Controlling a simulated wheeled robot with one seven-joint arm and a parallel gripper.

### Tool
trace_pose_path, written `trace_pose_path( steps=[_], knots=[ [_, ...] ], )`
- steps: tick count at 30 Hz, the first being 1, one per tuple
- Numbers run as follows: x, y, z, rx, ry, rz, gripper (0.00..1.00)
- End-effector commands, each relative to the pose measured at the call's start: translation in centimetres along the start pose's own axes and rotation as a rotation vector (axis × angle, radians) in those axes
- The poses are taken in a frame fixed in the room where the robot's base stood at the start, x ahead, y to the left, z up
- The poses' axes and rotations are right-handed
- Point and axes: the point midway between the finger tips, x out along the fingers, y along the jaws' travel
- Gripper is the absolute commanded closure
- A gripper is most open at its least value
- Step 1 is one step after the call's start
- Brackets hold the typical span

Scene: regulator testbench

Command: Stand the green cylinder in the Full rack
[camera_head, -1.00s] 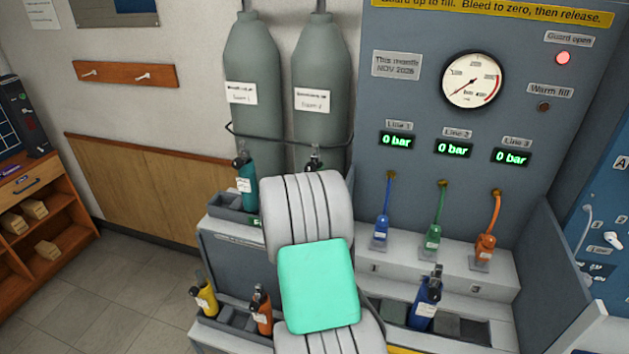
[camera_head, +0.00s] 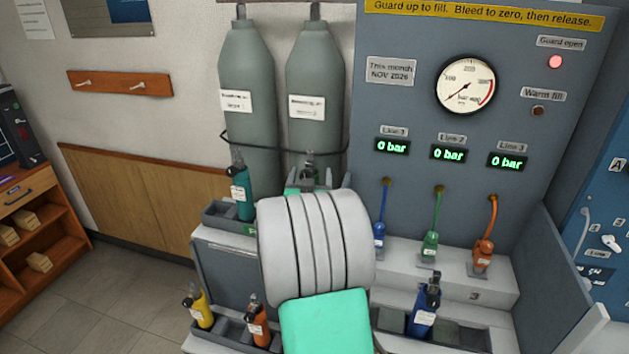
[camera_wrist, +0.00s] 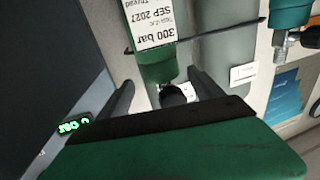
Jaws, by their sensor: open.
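The green cylinder (camera_wrist: 150,58) fills the upper middle of the wrist view, with a white label and a dark valve (camera_wrist: 172,95) at its lower end in that picture. My gripper (camera_wrist: 162,78) is open, with one dark finger on each side of the valve end. I cannot tell whether either finger touches it. In the head view, a dark valve top (camera_head: 308,162) shows just above my arm, which hides most of what is below. The rack at upper left (camera_head: 212,220) has a green tag, its wording unreadable; my arm hides its right part.
A teal cylinder (camera_head: 240,192) stands in the upper left rack. Yellow (camera_head: 199,308) and orange (camera_head: 257,325) cylinders stand in the lower rack, and a blue one (camera_head: 424,312) further right. Large grey tanks (camera_head: 247,95) stand behind. Hoses hang over the fill step (camera_head: 455,262).

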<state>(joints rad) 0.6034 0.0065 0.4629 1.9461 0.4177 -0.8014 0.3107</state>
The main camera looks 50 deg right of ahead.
Motion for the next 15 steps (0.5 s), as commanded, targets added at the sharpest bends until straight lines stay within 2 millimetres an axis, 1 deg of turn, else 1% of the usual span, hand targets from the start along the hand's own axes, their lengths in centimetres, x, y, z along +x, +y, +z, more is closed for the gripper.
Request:
trace_pose_path(
  steps=[1, 5, 12, 15],
  knots=[
    [-0.8, 0.1, -1.3, 0.003, 0.01, -0.001, 0.24],
    [-3.0, 0.5, -3.9, 0.003, 0.01, -0.001, 0.24],
    [-8.1, 1.4, -6.1, 0.003, 0.01, -0.002, 0.24],
    [-9.8, 1.8, -6.8, 0.002, 0.008, -0.002, 0.24]
  ],
)
